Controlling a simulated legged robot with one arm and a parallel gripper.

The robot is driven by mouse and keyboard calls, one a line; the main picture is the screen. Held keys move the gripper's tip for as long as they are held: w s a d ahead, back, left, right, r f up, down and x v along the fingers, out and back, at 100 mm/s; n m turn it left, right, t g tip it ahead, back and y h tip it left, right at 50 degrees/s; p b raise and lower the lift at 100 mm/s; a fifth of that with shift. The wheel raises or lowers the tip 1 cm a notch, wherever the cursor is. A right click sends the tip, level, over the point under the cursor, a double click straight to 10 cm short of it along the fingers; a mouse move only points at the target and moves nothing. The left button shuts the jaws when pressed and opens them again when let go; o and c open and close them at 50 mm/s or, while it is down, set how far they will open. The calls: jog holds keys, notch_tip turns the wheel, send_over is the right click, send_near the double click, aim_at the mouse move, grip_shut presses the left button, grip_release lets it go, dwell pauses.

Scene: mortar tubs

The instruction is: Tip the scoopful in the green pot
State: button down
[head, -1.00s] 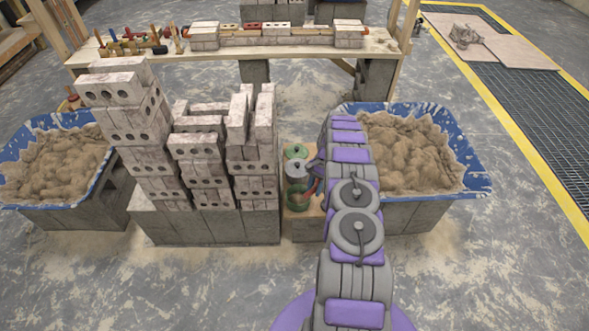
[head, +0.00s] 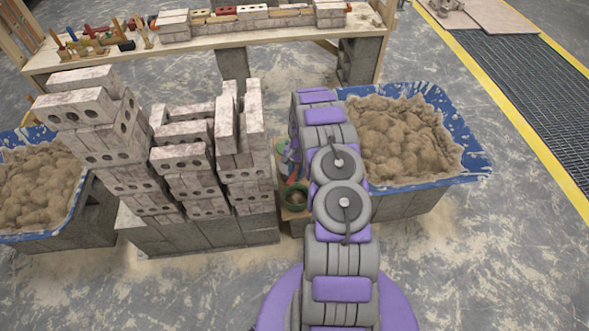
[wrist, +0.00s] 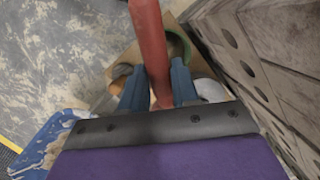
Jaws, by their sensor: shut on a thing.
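Tall brick stacks (head: 185,160) rise close on the left. A blue-rimmed mortar tub (head: 471,160) stands right, another (head: 75,215) far left. In the wrist view an orange-tan rim (wrist: 121,72) and a pale rounded thing (wrist: 211,90) lie near the fingers. A workbench (head: 215,43) is behind.

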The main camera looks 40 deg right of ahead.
jog(key=shift+a+r+t+h+b, duration=0.15)
jog(key=shift+a+r+t+h, duration=0.15)
jog(key=shift+a+h, duration=0.2)
jog(key=shift+a+r+t+h+b, duration=0.15)
jog(key=shift+a+r+t+h, duration=0.15)
jog(key=shift+a+h, duration=0.2)
jog(key=shift+d+f+h, duration=0.1)
jog(key=shift+d+h, duration=0.2)
jog(key=shift+d+f, duration=0.1)
jog(key=shift+d, duration=0.4)
jog(key=shift+a, duration=0.1)
